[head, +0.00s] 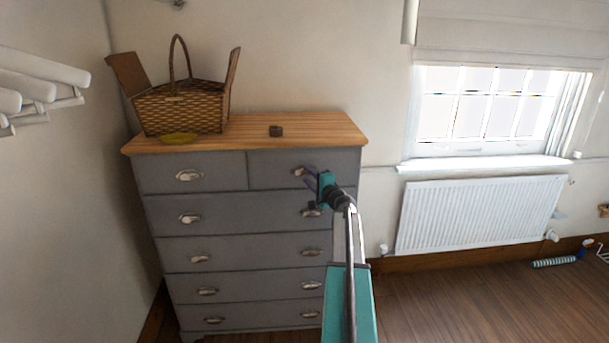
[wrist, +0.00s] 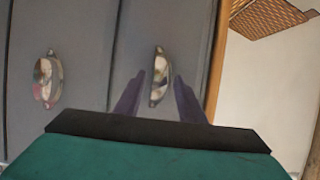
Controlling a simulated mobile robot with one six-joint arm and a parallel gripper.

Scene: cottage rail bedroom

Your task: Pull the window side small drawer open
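The window side small drawer (head: 275,165) is the top right drawer of the grey chest, and its front looks flush with the chest. Its metal cup handle (head: 299,171) shows beside my fingertips in the head view. In the wrist view the handle (wrist: 160,78) stands upright, just beyond and between my two dark fingers. My gripper (head: 308,173) is open, with its fingers (wrist: 158,88) spread to either side of the handle. I cannot tell whether either finger touches it. My wrist hides the right part of the drawer front in the head view.
The chest's wooden top (head: 335,129) holds a wicker basket (head: 180,108), a yellow dish (head: 179,138) and a small dark box (head: 276,131). The handle of the drawer below (wrist: 47,79) is left in the wrist view.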

